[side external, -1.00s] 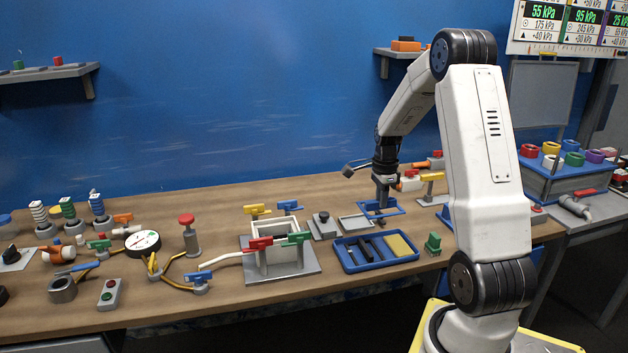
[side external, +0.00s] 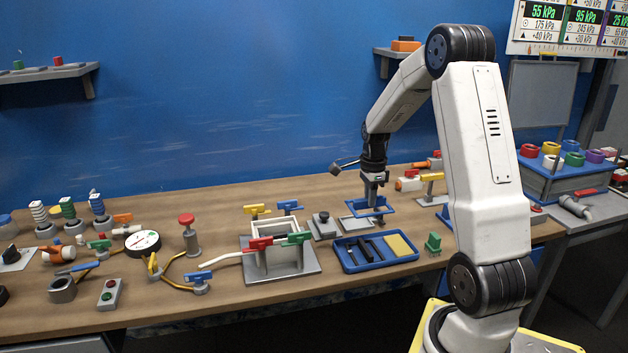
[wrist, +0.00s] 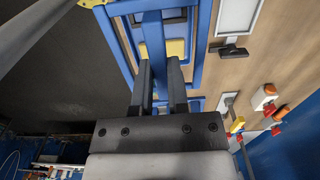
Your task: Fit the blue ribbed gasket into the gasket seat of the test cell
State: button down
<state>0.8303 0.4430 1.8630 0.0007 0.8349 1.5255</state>
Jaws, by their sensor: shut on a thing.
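The blue gasket (side external: 386,212) is a rectangular frame, held roughly level above the bench in the side view. My gripper (side external: 372,203) is shut on it from above. In the wrist view my two dark fingers (wrist: 158,88) close around a blue bar of the gasket (wrist: 152,38). Its ribs are too small to make out. The test cell (side external: 275,262) is a grey open-topped box on a flat plate, to the left of my gripper and apart from the gasket. The gasket seat at its top rim is partly hidden by yellow, blue, red and green clamp handles.
A shallow grey tray (side external: 352,224) lies below the gasket. A blue tray (side external: 350,267) with dark pieces and a yellow block (side external: 400,245) is in front. A grey block with a dark knob (side external: 323,226) stands between cell and gasket. The colored handles rise around the cell's opening.

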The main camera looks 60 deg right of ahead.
jog(key=w+a+r, duration=0.2)
jog(key=w+a, duration=0.2)
jog(key=a, duration=0.4)
jog(key=w+a+r, duration=0.3)
jog(key=a, duration=0.6)
jog(key=shift+w+a+r, duration=0.15)
jog(key=shift+w+r, duration=0.2)
jog(key=shift+w, duration=0.05)
jog(key=shift+w+d+f, duration=0.7)
jog(key=shift+w+f, duration=0.85)
jog(key=shift+w, duration=0.6)
jog(key=shift+w+d+f, duration=0.65)
jog(key=shift+w+f, duration=0.95)
jog(key=shift+w, duration=0.5)
jog(key=shift+w+d+f, duration=0.7)
jog(key=shift+w+f, duration=0.85)
jog(key=shift+w, duration=0.6)
jog(key=shift+w+d+f, duration=0.1)
jog(key=shift+w+f, duration=0.2)
jog(key=shift+f, duration=1.55)
